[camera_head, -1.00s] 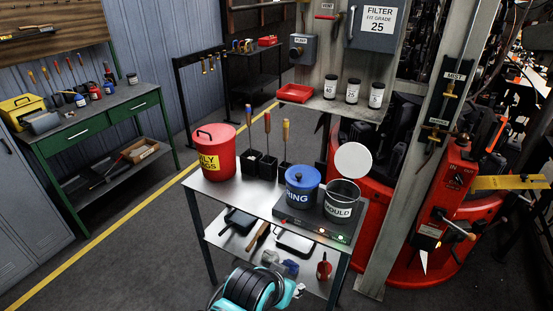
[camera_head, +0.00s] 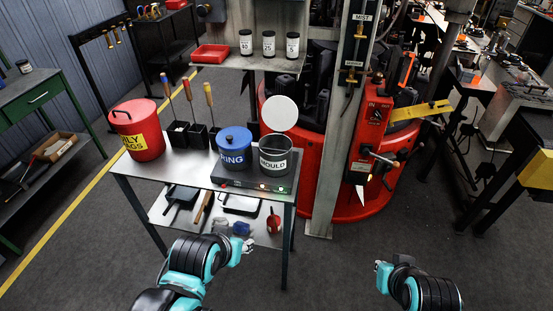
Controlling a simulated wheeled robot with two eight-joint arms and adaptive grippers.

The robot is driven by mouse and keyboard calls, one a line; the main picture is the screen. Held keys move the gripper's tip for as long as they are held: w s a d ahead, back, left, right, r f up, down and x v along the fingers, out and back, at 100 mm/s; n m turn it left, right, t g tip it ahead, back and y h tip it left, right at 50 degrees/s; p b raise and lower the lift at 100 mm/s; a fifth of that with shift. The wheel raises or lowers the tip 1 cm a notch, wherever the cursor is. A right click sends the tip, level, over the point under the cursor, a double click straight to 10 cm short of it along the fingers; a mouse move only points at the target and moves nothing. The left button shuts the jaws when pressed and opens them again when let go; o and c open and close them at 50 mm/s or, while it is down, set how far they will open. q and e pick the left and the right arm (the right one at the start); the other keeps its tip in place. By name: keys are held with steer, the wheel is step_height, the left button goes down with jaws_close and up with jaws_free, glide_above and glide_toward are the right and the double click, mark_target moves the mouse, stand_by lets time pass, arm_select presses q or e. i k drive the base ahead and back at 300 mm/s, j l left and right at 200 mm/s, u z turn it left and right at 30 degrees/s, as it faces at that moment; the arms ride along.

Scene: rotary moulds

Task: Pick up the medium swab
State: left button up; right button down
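Three swabs stand upright in black holders (camera_head: 197,137) on the steel cart. My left gripper (camera_head: 248,244) is low in front of the cart, well apart from the swabs. My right gripper (camera_head: 379,267) is low at the right, over open floor. Both are too small to show whether their fingers are open.
On the cart top (camera_head: 165,170) a red oily-rags bin (camera_head: 138,135) stands left of the holders. A blue lidded pot (camera_head: 234,147) and a dark mould pot (camera_head: 275,155) stand to the right. A red machine (camera_head: 350,205) and grey post (camera_head: 338,120) rise behind. Floor at right front is clear.

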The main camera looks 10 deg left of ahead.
mark_target(185, 81)
steer(key=i+j+z, duration=0.15)
steer(key=j, duration=0.2)
steer(key=i+j+z, duration=0.1)
steer(key=j, duration=0.3)
steer(key=i+j+z, duration=0.15)
steer(key=j, duration=0.2)
steer(key=j+z, duration=0.15)
steer(key=j, duration=0.25)
